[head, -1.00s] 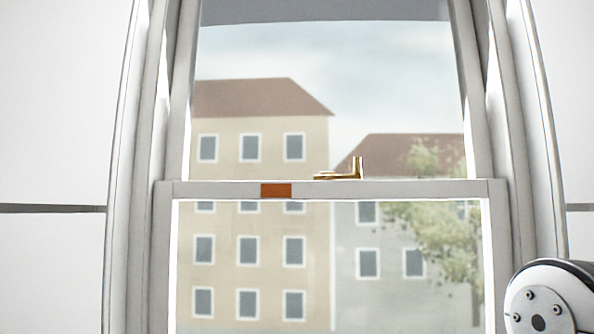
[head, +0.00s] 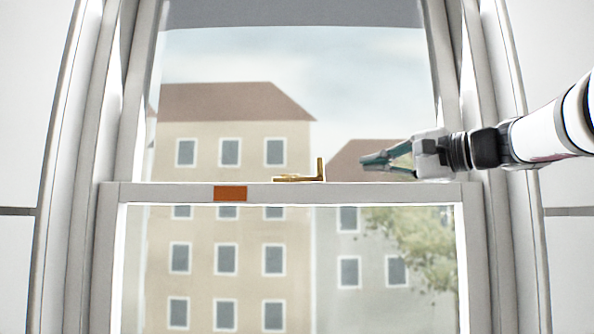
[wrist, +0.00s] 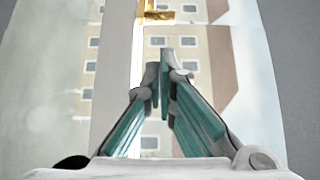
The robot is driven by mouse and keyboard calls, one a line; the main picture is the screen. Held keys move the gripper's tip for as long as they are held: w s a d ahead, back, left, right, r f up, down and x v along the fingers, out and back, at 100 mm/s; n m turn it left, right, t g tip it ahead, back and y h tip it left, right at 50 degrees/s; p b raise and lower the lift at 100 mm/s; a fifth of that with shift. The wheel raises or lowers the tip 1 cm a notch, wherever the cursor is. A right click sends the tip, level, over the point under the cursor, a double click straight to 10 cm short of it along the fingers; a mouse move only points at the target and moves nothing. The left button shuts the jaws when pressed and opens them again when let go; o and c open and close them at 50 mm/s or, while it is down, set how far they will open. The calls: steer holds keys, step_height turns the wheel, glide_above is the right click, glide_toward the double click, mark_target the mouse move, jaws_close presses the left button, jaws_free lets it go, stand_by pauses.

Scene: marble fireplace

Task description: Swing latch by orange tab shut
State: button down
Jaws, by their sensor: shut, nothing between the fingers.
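A brass latch (head: 300,178) sits on top of the window's middle rail, with a flat arm pointing left and an upright piece at its right end. It also shows at the top of the wrist view (wrist: 158,14). An orange tab (head: 230,193) is on the front face of the rail, left of the latch. My gripper (head: 364,163) is to the right of the latch, a little above the rail, pointing left and apart from the latch. Its fingers are shut with nothing between them, and they also show in the wrist view (wrist: 160,68).
The middle rail (head: 400,192) spans the window between white side frames (head: 485,240). Glass panes lie above and below it, with buildings and a tree seen through them. The space in front of the rail at left is clear.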

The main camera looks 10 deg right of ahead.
mark_target(336, 169)
steer(key=p+x, duration=0.1)
steer(key=x, duration=0.8)
steer(key=shift+w+a, duration=0.15)
steer(key=shift+a+h, duration=0.1)
steer(key=shift+h, duration=0.2)
steer(key=shift+s+m+t, duration=0.3)
steer(key=shift+s+m, duration=0.05)
steer(key=shift+m, duration=0.05)
